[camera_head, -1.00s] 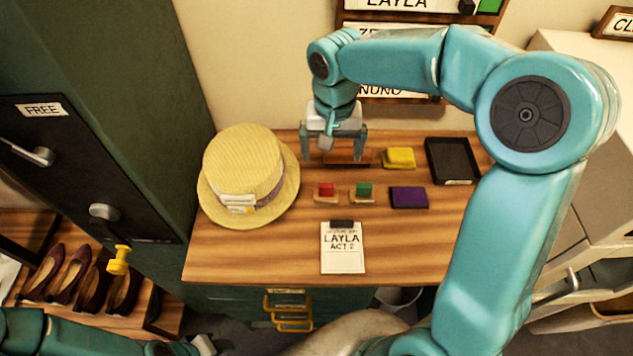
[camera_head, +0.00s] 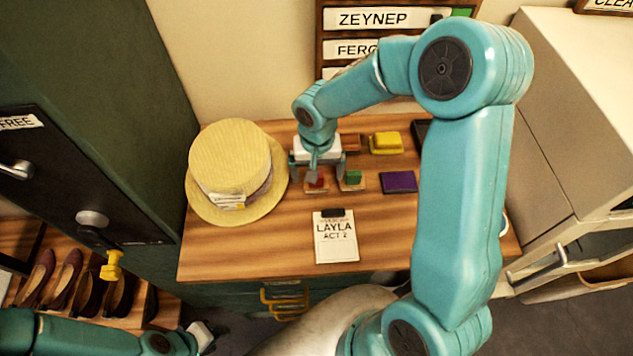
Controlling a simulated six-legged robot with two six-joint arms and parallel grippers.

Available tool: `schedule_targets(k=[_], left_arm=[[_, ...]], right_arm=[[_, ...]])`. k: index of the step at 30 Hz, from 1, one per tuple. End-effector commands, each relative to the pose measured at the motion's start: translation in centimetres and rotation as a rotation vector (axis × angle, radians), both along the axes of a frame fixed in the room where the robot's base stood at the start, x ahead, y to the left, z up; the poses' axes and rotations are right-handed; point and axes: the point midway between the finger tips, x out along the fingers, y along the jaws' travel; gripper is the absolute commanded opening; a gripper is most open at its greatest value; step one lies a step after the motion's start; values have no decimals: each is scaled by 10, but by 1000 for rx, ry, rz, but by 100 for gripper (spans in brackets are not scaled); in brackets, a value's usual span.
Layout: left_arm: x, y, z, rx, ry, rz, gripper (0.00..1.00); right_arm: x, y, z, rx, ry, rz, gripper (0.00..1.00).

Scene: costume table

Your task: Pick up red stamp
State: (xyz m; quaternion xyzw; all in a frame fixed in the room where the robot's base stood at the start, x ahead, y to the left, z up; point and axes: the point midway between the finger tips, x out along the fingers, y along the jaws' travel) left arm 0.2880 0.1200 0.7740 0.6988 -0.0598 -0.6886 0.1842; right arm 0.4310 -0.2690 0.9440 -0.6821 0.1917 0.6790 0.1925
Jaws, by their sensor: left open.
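The red stamp (camera_head: 320,183), a red block on a light base, stands on the wooden table just right of the straw hat. The gripper body and a grey part hide some of the stamp. I cannot tell whether the fingers touch it.
A green stamp (camera_head: 352,178) stands close to the right finger. A purple pad (camera_head: 399,182) and a yellow pad (camera_head: 386,141) lie further right. The straw hat (camera_head: 230,160) is close on the left. A LAYLA card (camera_head: 336,245) lies in front.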

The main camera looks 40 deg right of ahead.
Motion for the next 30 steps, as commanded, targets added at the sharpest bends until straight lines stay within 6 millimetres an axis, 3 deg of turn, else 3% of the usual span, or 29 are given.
schedule_targets(k=[6,15,21,30], left_arm=[[0,0,3,0,-1,0,43],[0,0,3,0,-1,0,43],[0,0,3,0,-1,0,43],[0,0,3,0,-1,0,43]], right_arm=[[1,1,-35,1,4,0,96],[3,0,-41,1,1,1,96],[2,0,-41,1,1,0,34],[3,0,-39,0,0,0,34]])
